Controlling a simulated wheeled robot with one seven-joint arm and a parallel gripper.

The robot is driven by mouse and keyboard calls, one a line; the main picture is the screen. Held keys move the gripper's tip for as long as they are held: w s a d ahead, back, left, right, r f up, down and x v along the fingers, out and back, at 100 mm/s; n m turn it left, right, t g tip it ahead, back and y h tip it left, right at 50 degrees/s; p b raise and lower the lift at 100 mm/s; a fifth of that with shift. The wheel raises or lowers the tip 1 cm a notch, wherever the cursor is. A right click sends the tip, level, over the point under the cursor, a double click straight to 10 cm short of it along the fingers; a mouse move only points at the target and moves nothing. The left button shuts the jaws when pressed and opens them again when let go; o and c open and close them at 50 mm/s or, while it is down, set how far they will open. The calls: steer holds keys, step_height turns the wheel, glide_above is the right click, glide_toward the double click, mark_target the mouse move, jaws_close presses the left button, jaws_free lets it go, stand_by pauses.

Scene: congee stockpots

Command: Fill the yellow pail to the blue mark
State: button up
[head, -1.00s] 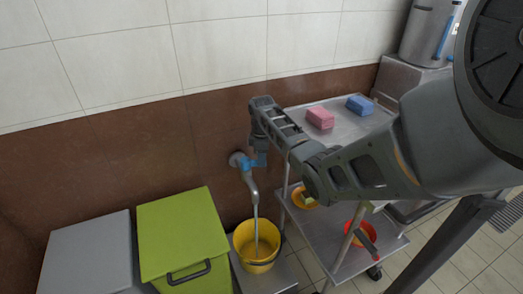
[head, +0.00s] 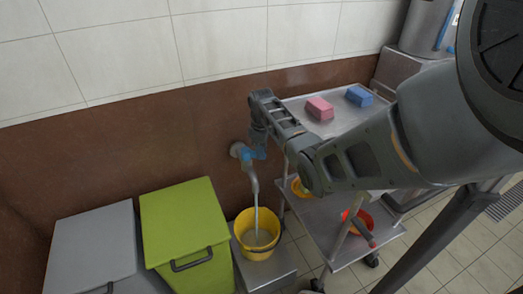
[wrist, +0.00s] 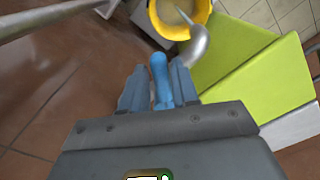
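The yellow pail (head: 243,225) stands upright under the wall tap (head: 252,180). A stream of water runs from the spout into it, and pale liquid shows inside. In the wrist view the pail (wrist: 205,12) is at the top, partly behind the spout (wrist: 196,45). I cannot make out the blue mark. My gripper (head: 258,147) is at the tap's blue lever. In the wrist view the lever (wrist: 160,80) lies between the two fingers of my gripper (wrist: 160,75). The fingers are close on either side, but I cannot tell whether they press on it.
The pail rests on a low grey stand (head: 282,268). A lime-green lidded bin (head: 185,225) and a grey bin (head: 92,250) stand left. A steel trolley (head: 335,122) at right holds a pink block (head: 319,108), a blue block (head: 359,96) and, lower, an orange-red bowl (head: 362,222).

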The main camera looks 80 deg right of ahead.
steer(key=shift+o, duration=1.4)
steer(key=shift+r, duration=3.9)
